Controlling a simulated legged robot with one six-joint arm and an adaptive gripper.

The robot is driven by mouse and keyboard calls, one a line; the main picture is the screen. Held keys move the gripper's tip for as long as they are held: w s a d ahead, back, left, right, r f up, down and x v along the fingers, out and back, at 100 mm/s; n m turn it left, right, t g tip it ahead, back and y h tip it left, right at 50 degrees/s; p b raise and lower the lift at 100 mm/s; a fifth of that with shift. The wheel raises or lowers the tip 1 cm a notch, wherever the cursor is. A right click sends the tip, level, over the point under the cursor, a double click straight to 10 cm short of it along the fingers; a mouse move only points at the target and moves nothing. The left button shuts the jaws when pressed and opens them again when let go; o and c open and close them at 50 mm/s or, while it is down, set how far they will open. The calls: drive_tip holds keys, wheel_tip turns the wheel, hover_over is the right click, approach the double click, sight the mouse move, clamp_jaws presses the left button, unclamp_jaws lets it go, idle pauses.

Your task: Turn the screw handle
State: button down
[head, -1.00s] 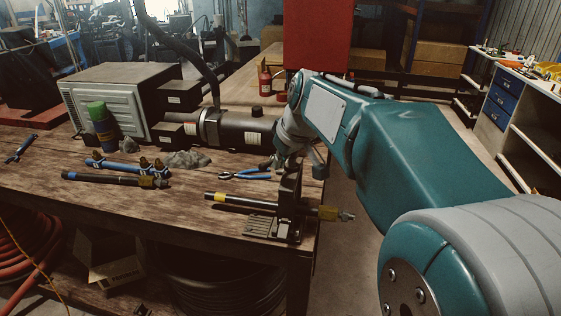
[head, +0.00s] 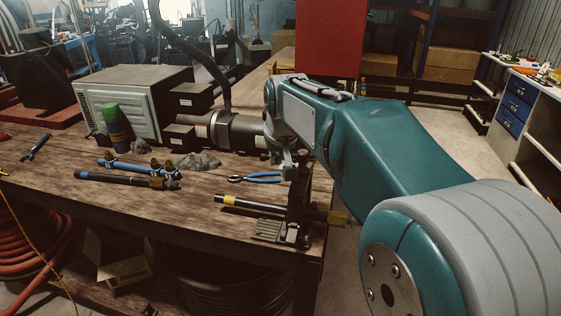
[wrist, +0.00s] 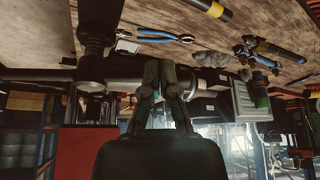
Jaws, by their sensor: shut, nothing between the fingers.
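The black hose crimper (head: 296,215) stands at the front right corner of the workbench, with a dark hose (head: 250,205) through it. In the head view its top is hidden behind my arm. In the wrist view, which is upside down, its dark upright screw (wrist: 97,35) shows left of my gripper. A dark horizontal bar (wrist: 38,75), which looks like the screw handle, crosses at the screw's end. My gripper (wrist: 160,66) is shut and empty, to the right of the screw. I cannot tell if it touches the bar. The head view mostly hides my gripper.
Blue-handled pliers (head: 254,178), a hose (head: 120,180) and blue fittings (head: 140,167) lie on the workbench (head: 165,225). A dark cylindrical machine (head: 230,132) and a grey box unit (head: 125,98) stand behind. Open floor lies right of the bench.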

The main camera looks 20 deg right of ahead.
drive_tip(key=w+m+h, duration=0.1)
drive_tip(key=m, duration=0.1)
drive_tip(key=w+m+h, duration=0.1)
drive_tip(key=m, duration=0.1)
drive_tip(key=shift+w+d+m+g, duration=0.1)
drive_tip(key=shift+w+m+g, duration=0.2)
drive_tip(key=shift+w, duration=0.1)
drive_tip(key=w+d+m+g+h, duration=0.3)
drive_tip(key=d+m, duration=0.3)
drive_tip(key=m, duration=0.6)
drive_tip(key=shift+w+g, duration=0.6)
drive_tip(key=shift+g, duration=0.2)
drive_tip(key=shift+d+r, duration=0.15)
drive_tip(key=shift+d, duration=0.05)
